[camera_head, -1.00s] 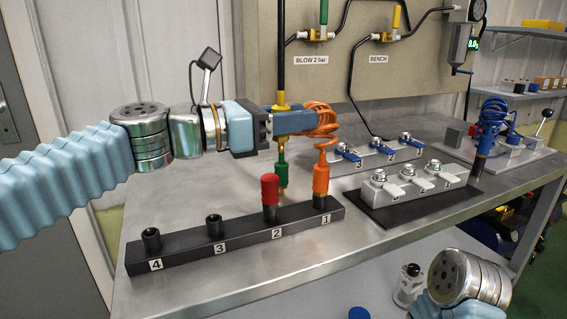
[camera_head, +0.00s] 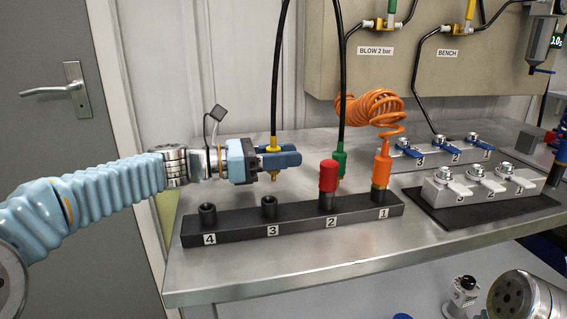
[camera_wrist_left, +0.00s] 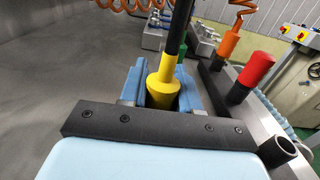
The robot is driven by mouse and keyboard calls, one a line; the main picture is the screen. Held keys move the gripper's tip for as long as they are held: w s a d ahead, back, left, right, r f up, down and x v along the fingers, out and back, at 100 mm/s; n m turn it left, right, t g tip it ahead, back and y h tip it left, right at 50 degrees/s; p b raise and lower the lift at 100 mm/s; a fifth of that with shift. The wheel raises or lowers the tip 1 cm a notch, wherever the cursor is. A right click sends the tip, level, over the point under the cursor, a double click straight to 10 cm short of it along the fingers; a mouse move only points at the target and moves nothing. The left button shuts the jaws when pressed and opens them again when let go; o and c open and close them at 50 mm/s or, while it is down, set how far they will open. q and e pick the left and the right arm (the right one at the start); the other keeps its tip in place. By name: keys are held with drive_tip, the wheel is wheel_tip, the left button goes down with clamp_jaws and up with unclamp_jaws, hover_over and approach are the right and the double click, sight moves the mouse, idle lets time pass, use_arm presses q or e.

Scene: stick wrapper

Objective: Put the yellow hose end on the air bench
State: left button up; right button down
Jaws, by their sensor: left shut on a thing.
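My left gripper (camera_head: 284,158) is shut on the yellow hose end (camera_head: 273,147), with a black hose rising from its top. In the head view it is held above and behind the black rack (camera_head: 290,227), near socket 3. In the left wrist view the yellow hose end (camera_wrist_left: 161,88) stands between the blue fingers (camera_wrist_left: 190,90). Its lower tip is hidden. A "BENCH" label (camera_head: 447,54) is on the wall panel. Valve blocks with blue levers (camera_head: 440,150) and white levers (camera_head: 478,188) sit at the right of the bench. My right gripper is not in view.
A red-capped piece (camera_head: 328,178) stands in socket 2 and the orange hose end (camera_head: 382,165) in socket 1. The green hose end (camera_head: 340,160) shows behind socket 2. Sockets 3 (camera_head: 269,207) and 4 (camera_head: 208,214) are empty. The steel top (camera_head: 215,178) left of my gripper is clear.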

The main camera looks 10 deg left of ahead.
use_arm(q)
drive_tip(key=shift+f, duration=0.4)
drive_tip(key=shift+f, duration=0.15)
drive_tip(key=o, duration=1.1)
drive_tip(key=shift+c, duration=0.2)
drive_tip(key=shift+r, duration=0.25)
drive_tip(key=v, duration=1.2)
drive_tip(key=shift+f, duration=0.1)
